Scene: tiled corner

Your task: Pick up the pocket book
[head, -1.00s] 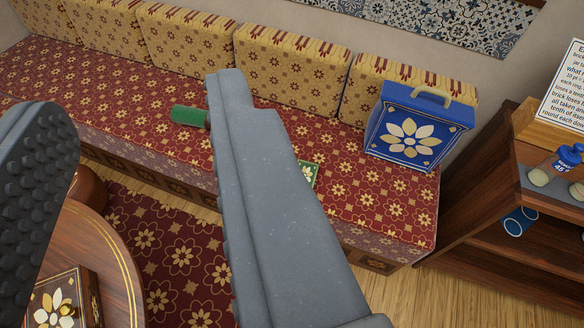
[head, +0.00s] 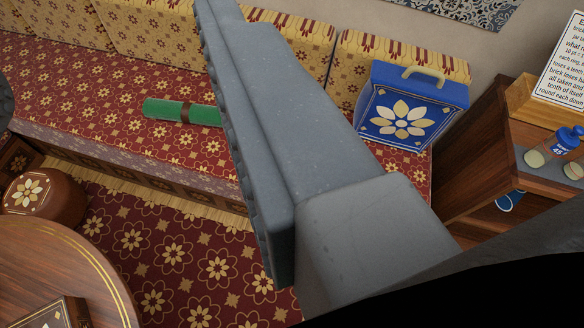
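No thing that I can surely call the pocket book shows now. A small green patterned edge that showed on the bench beside my right finger a second ago is now hidden behind that finger. My gripper (head: 108,60) is open and empty. Its large grey right finger crosses the middle of the view, and only a sliver of the left finger shows at the left edge. Behind the fingers is the red patterned bench seat (head: 60,88). A green roll with a brown band (head: 165,108) lies on it, left of the right finger.
A blue box with a handle (head: 412,110) stands at the bench's right end. A wooden shelf (head: 480,165) with a blue-capped jar (head: 566,140) and a sign (head: 562,60) is at right. A round table (head: 60,260) with a dark box (head: 55,315) and a brown stool (head: 42,192) are lower left.

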